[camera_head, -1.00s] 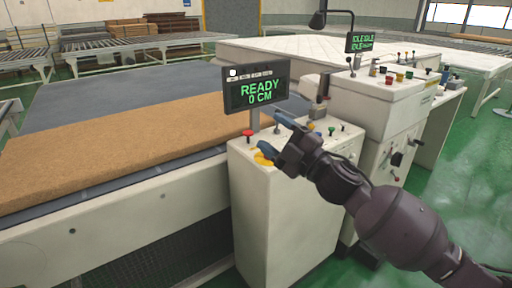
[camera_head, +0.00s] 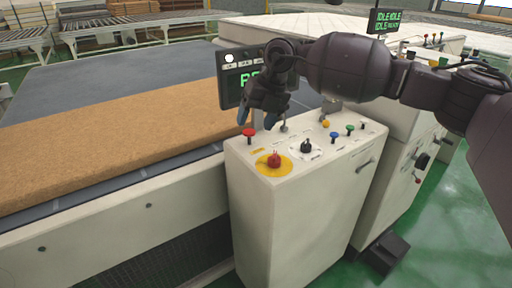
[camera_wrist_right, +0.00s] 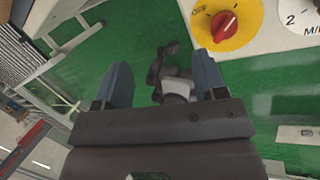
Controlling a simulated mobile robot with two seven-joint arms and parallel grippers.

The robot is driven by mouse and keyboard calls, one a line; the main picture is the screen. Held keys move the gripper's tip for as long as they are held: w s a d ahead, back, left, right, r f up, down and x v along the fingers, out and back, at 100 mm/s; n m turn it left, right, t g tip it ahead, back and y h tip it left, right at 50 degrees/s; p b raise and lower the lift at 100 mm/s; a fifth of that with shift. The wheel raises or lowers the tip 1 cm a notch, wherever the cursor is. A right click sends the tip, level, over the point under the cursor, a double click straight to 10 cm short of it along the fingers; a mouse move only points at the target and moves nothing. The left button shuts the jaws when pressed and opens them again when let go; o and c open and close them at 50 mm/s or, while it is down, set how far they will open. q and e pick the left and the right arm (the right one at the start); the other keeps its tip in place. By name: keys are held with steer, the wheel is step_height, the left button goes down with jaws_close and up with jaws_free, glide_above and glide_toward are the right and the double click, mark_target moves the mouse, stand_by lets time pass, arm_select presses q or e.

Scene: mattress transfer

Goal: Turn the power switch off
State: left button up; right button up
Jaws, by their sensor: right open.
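The power switch, a red rotary knob (camera_head: 274,160) on a yellow disc, sits on the front left of the control box top (camera_head: 262,172). It also shows at the upper right of the right wrist view (camera_wrist_right: 224,25). My right gripper (camera_head: 262,118) is above and behind the knob in the head view, in front of the display, with its fingers pointing down. My left gripper is not in view.
A display (camera_head: 232,90) stands behind the gripper, partly hidden by it. A red push button (camera_head: 249,133), a black knob (camera_head: 306,147) and several coloured buttons share the box top. A brown mattress slab (camera_head: 110,135) lies on the conveyor at left.

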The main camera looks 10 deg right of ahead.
mark_target(275, 154)
steer(key=d+m+h, duration=0.1)
steer(key=d+h, duration=0.1)
steer(key=d+f+m+g+h, duration=0.1)
steer(key=d+h, duration=0.1)
steer(key=d, duration=0.1)
steer(key=shift+s+f+m, duration=0.15)
steer(key=shift+s+m, duration=0.05)
steer(key=shift+m, duration=0.1)
step_height(275, 154, down, 10)
steer(key=shift+w+r+b, duration=0.1)
steer(key=shift+r+b, duration=0.1)
steer(key=shift+b, duration=0.65)
steer(key=shift+f, duration=0.5)
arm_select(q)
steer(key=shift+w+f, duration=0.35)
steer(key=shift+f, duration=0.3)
arm_select(e)
steer(key=shift+f, duration=0.1)
